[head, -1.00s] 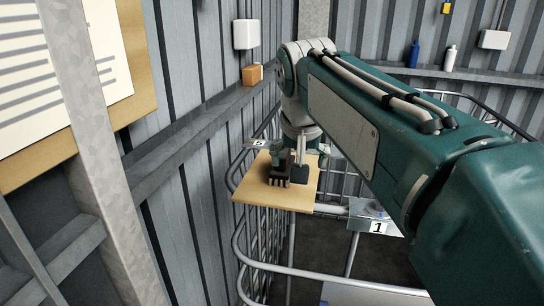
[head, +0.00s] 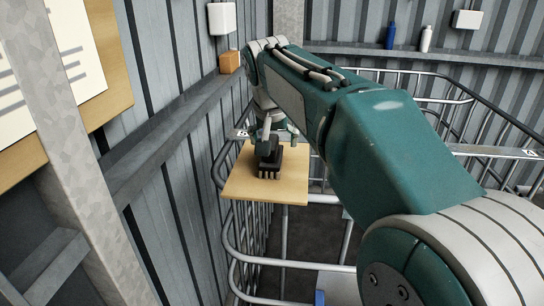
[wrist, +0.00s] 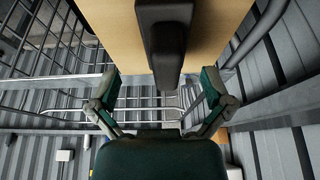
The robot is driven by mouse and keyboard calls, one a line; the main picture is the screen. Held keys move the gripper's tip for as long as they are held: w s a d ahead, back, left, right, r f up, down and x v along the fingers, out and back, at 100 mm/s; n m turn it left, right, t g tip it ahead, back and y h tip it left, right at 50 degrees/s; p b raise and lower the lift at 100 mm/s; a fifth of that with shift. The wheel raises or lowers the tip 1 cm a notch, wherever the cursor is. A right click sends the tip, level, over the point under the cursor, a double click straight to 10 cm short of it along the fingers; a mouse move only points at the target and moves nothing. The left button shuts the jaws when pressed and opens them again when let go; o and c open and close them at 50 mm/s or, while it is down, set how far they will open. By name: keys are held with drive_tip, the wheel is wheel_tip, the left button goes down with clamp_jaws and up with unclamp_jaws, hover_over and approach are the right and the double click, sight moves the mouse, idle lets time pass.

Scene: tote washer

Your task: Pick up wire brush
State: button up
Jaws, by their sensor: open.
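A dark block-like object with several short prongs on its near side, which looks like the wire brush (head: 271,170), sits on a light wooden board (head: 240,186) in the head view. In the wrist view the dark object (wrist: 166,45) reaches in from the top over the board (wrist: 122,25). My gripper (head: 268,134) is at the far side of the brush in the head view, partly overlapping it. In the wrist view my gripper (wrist: 157,78) is open and empty, its fingers spread to either side of the brush's near end. I cannot tell whether they touch it.
Metal rails (head: 228,235) of a cage surround the board, close to the grey corrugated wall (head: 165,215) on the left. An orange box (head: 230,62) sits on the wall ledge. Blue and white bottles (head: 426,38) stand on the back ledge.

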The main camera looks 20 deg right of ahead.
drive_tip(key=f, duration=0.2)
drive_tip(key=w+f, duration=0.1)
drive_tip(key=shift+w+a+f, duration=0.1)
drive_tip(key=shift+a+f, duration=0.15)
drive_tip(key=shift+f, duration=0.15)
drive_tip(key=shift+w+d+f, duration=0.1)
drive_tip(key=shift+w+f, duration=0.05)
drive_tip(key=shift+f, duration=0.2)
drive_tip(key=c, duration=1.2)
drive_tip(key=shift+c, duration=0.2)
drive_tip(key=shift+r, duration=0.1)
drive_tip(key=shift+r, duration=0.3)
wheel_tip(320, 180, up, 2)
drive_tip(key=shift+r, duration=0.1)
drive_tip(key=s+d+r, duration=0.3)
drive_tip(key=s+r, duration=0.7)
drive_tip(key=s, duration=0.3)
drive_tip(key=shift+s+d, duration=0.2)
drive_tip(key=shift+s, duration=0.2)
